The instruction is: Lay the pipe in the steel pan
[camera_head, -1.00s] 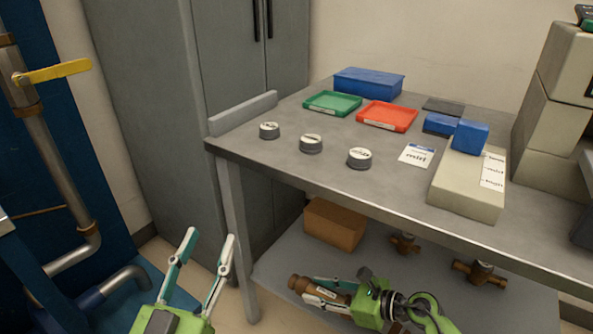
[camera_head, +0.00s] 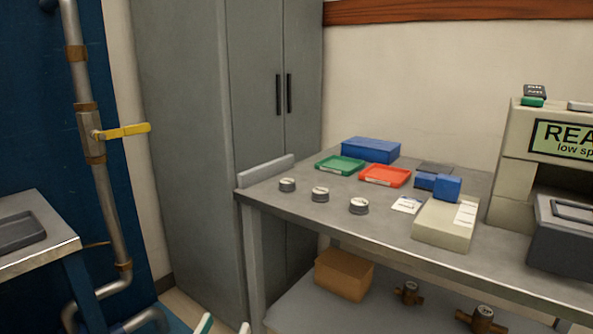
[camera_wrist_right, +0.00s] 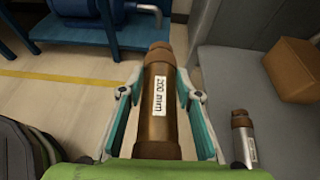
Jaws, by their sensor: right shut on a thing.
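The pipe (camera_wrist_right: 158,105) is a brown bronze cylinder with a white "200 mm" label. In the right wrist view my right gripper (camera_wrist_right: 160,95) is shut on it, one finger on each side, and holds it over the floor beside the lower shelf. A dark grey shallow pan (camera_head: 18,233), which looks like the steel pan, lies on a metal bench at the left of the head view.
The metal bench (camera_head: 45,258) stands left, before a blue panel with a pipe and yellow valve handle (camera_head: 125,131). The testbench (camera_head: 300,220) carries gauges, trays and boxes. Its lower shelf holds a cardboard box (camera_head: 343,275) and brass fittings. Another short pipe (camera_wrist_right: 243,138) lies on the shelf.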

